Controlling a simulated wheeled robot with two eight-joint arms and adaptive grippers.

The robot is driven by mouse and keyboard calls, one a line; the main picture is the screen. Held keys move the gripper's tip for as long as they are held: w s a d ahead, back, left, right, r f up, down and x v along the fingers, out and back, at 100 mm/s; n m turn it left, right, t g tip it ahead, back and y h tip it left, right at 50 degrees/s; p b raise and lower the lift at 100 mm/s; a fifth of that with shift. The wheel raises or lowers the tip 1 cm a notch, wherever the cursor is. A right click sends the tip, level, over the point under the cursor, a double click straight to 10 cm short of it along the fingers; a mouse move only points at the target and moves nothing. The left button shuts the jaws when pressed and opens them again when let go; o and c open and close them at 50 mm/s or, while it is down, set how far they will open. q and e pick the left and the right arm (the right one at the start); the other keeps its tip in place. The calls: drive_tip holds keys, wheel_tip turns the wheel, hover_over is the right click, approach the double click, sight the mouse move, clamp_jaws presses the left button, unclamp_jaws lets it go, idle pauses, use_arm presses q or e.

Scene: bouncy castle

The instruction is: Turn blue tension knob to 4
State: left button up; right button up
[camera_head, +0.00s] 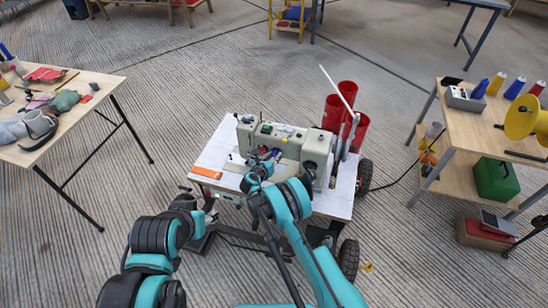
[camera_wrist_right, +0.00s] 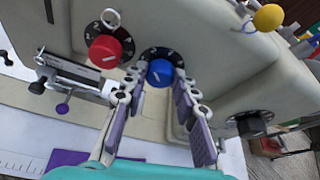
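The beige sewing machine (camera_head: 288,139) stands on a white-topped wheeled cart. In the right wrist view, the blue tension knob (camera_wrist_right: 160,72) sits on a black numbered dial on the machine's face, with a white pointer line. The digits are too small to read surely. My right gripper (camera_wrist_right: 156,88) is open, its fingertips either side of the blue knob and just short of it or level with it; I cannot tell whether they touch. In the head view my right gripper (camera_head: 265,160) is at the machine's front. My left arm is at lower left; its fingers cannot be made out.
A red knob (camera_wrist_right: 105,51) on another dial is close left of the blue one. A black knob (camera_wrist_right: 250,125) is at right, a yellow ball (camera_wrist_right: 268,17) above. Red cylinders (camera_head: 341,105) stand behind the machine. An orange item (camera_head: 206,173) lies on the cart's left.

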clamp_jaws()
drive_tip(key=shift+s+d+m+t+y, duration=0.1)
drive_tip(key=shift+m+t+y, duration=0.2)
drive_tip(key=shift+m+y, duration=0.7)
drive_tip(key=shift+d+m+t+y, duration=0.1)
drive_tip(key=shift+m+t+y, duration=0.35)
drive_tip(key=shift+m, duration=0.85)
